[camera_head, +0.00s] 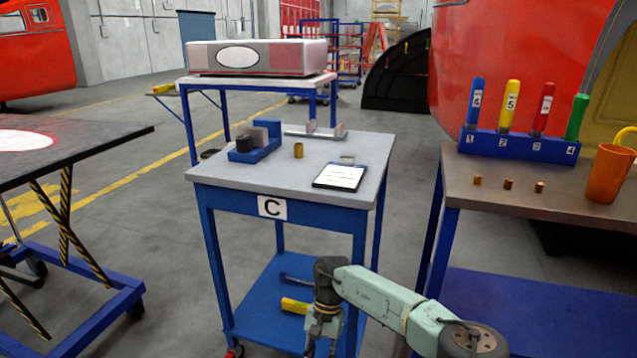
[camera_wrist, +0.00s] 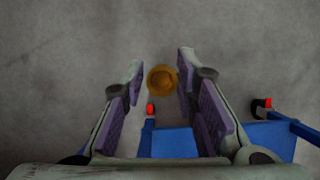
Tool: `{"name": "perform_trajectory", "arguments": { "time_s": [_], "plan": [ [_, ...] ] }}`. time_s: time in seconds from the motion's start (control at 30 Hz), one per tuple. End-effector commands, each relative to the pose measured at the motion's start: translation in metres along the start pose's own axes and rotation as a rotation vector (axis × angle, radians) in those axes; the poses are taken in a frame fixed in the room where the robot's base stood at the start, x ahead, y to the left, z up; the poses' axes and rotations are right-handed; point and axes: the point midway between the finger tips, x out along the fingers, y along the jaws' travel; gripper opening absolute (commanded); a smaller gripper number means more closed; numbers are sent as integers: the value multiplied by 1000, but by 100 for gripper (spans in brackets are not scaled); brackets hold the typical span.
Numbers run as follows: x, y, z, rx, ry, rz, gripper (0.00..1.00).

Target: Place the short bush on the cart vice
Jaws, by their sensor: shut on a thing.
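My gripper (camera_wrist: 163,88) is shut on a brass-coloured round bush (camera_wrist: 161,79), seen end-on between the fingertips in the wrist view. Its length cannot be judged from there. In the head view my gripper hangs low in front of the cart (camera_head: 205,184) marked C, and its lower end is near the bottom edge, so the held bush does not show. The blue cart vice (camera_head: 268,154) with grey and black blocks sits on the cart's top at the back left. Another brass bush (camera_head: 298,150) stands on the cart top, right of the vice.
A clipboard (camera_head: 340,176) lies at the cart's right. The right table (camera_head: 455,166) holds several small brass bushes (camera_head: 508,184), a blue rack (camera_head: 520,146) of coloured tools and an orange mug (camera_head: 609,173). A black lift table (camera_head: 95,150) stands left. Floor shows below my gripper.

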Motion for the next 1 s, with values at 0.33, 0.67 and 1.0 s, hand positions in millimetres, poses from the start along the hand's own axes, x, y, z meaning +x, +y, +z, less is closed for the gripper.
{"name": "perform_trajectory", "arguments": {
  "time_s": [0.33,0.67,1.0],
  "plan": [
    [103,14,-3,-197,-1,86,0],
    [144,24,6,-338,8,138,0],
    [118,22,17,-337,1,138,0]
  ]
}}
